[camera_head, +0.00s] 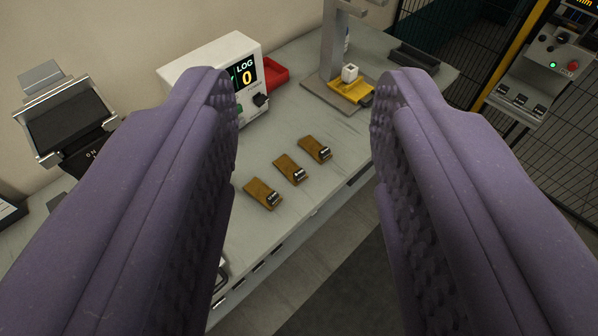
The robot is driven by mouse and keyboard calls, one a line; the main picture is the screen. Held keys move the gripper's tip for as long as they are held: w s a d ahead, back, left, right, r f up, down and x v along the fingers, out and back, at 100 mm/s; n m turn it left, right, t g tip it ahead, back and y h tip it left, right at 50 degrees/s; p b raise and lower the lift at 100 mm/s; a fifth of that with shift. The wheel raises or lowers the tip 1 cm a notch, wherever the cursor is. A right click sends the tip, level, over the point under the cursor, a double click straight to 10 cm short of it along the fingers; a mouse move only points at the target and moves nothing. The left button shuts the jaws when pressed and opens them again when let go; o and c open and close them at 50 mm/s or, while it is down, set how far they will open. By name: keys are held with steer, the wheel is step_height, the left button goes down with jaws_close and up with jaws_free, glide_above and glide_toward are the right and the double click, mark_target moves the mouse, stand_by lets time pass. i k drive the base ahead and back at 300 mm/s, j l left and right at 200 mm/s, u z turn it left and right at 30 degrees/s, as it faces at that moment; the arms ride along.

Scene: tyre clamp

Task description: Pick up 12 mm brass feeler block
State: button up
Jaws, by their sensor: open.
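Three small brass-brown feeler blocks lie in a slanting row on the grey bench: a near-left block (263,193), a middle block (290,168) and a far-right block (315,149). Each has a dark end piece with a pale marking, too small to read, so I cannot tell which is the 12 mm one. My gripper (304,100) is open, with its two purple padded fingers wide apart. The blocks show in the gap between the fingers, farther off and below. Nothing is held.
On the grey bench (310,205) stands a white box with a display (215,62), partly behind the left finger. A red tray (268,76) and a grey stand with a yellow plate (350,92) are at the back. A control panel (555,55) is right, a dark-screened device (68,122) left.

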mark_target(262, 191)
steer(key=u, duration=0.25)
steer(key=i+l, duration=0.4)
steer(key=i, duration=0.2)
steer(key=i+l+u, duration=0.1)
steer(key=i+l, duration=0.3)
steer(key=i, duration=0.25)
